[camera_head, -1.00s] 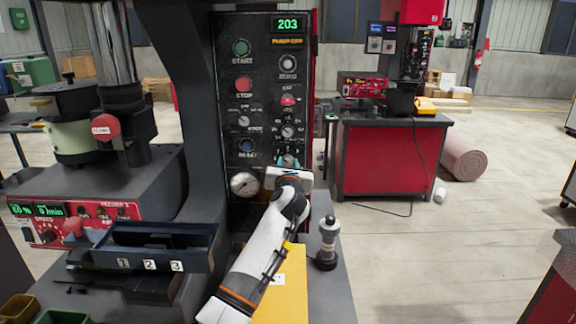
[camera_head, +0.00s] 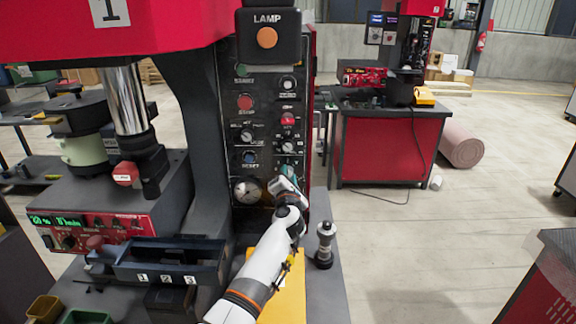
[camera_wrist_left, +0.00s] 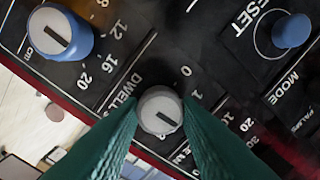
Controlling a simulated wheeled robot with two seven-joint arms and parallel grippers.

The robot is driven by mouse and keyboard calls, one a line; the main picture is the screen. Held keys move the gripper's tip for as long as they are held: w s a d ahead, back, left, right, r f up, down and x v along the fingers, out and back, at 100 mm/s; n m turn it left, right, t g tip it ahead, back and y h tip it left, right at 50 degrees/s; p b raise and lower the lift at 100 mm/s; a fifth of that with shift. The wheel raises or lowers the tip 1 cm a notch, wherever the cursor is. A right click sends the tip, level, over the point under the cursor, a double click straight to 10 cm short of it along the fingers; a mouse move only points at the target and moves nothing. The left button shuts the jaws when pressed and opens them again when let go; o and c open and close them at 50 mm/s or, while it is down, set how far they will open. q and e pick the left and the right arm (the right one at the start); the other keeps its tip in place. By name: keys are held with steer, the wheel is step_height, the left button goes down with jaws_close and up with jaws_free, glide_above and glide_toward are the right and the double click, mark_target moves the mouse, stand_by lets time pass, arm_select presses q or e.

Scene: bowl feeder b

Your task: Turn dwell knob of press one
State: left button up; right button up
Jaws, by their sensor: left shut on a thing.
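My right gripper is not in view.
A blue knob (camera_wrist_left: 62,35) and the blue RESET button (camera_wrist_left: 292,30) flank the dwell knob. A gauge (camera_head: 247,192) is left of the gripper, and a dark post (camera_head: 325,243) stands to its right. The LAMP box (camera_head: 268,36) overhangs the panel. Open floor lies right.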

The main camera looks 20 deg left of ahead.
arm_select(q)
steer(key=shift+f+m+p, duration=0.15)
steer(key=shift+m+p, duration=3.1)
steer(key=shift+m, duration=1.75)
steer(key=o, duration=1)
